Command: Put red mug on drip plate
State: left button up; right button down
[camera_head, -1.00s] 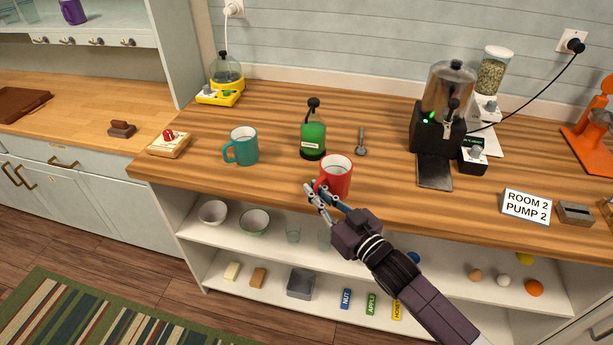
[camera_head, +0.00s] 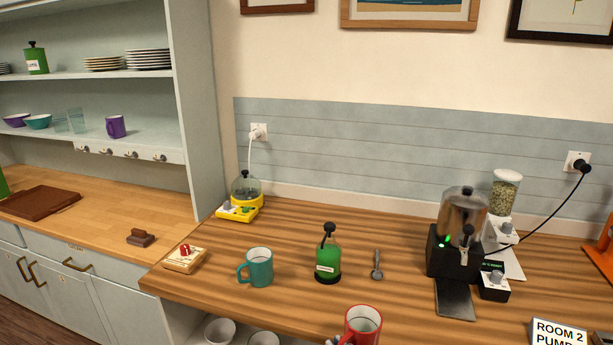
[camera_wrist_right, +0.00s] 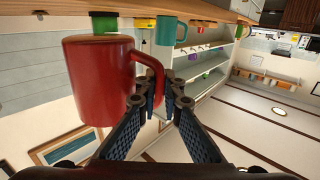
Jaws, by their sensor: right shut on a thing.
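The red mug (camera_head: 362,324) is at the bottom edge of the head view, near the front of the wooden counter, its lower part cut off. In the right wrist view, which looks upside down, the red mug (camera_wrist_right: 98,85) has its handle between the fingers of my right gripper (camera_wrist_right: 161,98), which is shut on it. Only a sliver of that gripper (camera_head: 333,341) shows in the head view. I cannot tell whether the mug is clear of the counter. The dark drip plate (camera_head: 455,300) lies in front of the black dispenser (camera_head: 455,255), bare. My left gripper is not in view.
A black control box (camera_head: 494,285) is right of the plate; a sign (camera_head: 558,333) is nearer the front. Counter between spoon and plate is clear.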

jog(key=s+d+r+m+t+h+b, duration=0.1)
jog(key=s+d+r+m+h, duration=0.1)
jog(key=s+d, duration=0.4)
jog(key=s+d+r+m+t+h, duration=0.1)
jog(key=s+d+r+m+h, duration=0.1)
jog(key=s+d+m+h, duration=0.2)
jog(key=s+d+h, duration=0.1)
jog(key=s+h, duration=0.2)
jog(key=s, duration=0.3)
jog(key=shift+s+d+r+b, duration=0.2)
jog(key=shift+s+d+b, duration=0.1)
jog(key=shift+d+b, duration=0.1)
jog(key=shift+a, duration=0.1)
jog(key=w+a+f+n+g+y+p, duration=0.1)
jog(key=w+a+f+n+y, duration=0.1)
jog(key=w+a+n+y, duration=0.65)
jog(key=w, duration=0.3)
jog(key=w+a+f+m, duration=0.1)
jog(key=w, duration=0.3)
jog(key=w+f+m+g+p, duration=0.1)
jog(key=w, duration=0.3)
jog(key=shift+w+a+f+y, duration=0.15)
jog(key=shift+a+f+y, duration=0.1)
jog(key=shift+a+y, duration=0.15)
